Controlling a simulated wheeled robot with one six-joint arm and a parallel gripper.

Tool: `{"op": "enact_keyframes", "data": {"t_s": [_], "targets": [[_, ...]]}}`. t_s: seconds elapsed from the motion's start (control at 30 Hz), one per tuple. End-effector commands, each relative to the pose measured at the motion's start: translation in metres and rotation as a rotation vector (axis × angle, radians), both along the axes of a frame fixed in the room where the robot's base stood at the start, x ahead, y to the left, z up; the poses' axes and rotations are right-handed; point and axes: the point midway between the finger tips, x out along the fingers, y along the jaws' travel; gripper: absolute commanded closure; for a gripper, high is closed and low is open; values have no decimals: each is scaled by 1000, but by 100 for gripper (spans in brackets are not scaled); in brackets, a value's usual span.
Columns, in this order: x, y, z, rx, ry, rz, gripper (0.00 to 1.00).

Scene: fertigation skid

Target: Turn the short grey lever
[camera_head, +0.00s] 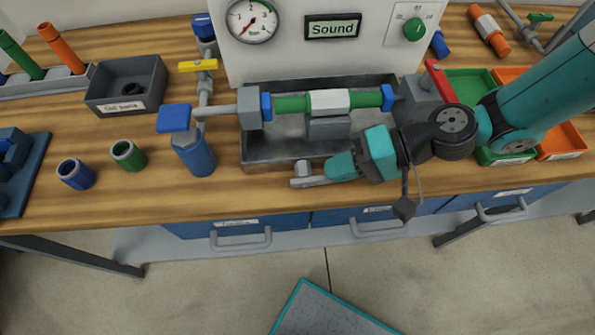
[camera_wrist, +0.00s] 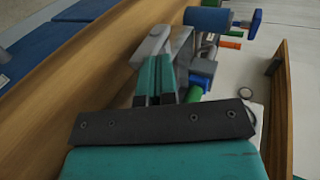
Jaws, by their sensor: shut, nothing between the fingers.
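The short grey lever (camera_head: 312,181) sticks out low at the front of the grey metal tray (camera_head: 258,160), with a small grey stub at its left end. In the wrist view a grey rounded piece, apparently the lever (camera_wrist: 150,46), lies just beyond my fingertips. My gripper (camera_head: 330,168) comes in from the right, with its teal fingers beside the lever. In the wrist view my gripper (camera_wrist: 158,62) has its fingers together with nothing between them. I cannot tell whether the fingers touch the lever, and they hide part of it.
A green pipe with a white band (camera_head: 329,101) runs above the tray. A blue valve handle (camera_head: 174,118) and a red lever (camera_head: 440,81) flank it. A gauge panel (camera_head: 290,55) stands behind. Blue (camera_head: 76,174) and green (camera_head: 128,155) sleeves stand left on the wooden bench.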

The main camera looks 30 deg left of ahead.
Motion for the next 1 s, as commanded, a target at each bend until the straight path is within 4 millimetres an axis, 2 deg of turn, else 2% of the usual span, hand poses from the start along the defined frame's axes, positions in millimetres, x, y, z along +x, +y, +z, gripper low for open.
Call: {"op": "enact_keyframes", "data": {"t_s": [1.0], "targets": [[-3, 9, -9, -6, -1, 16, 100]]}}
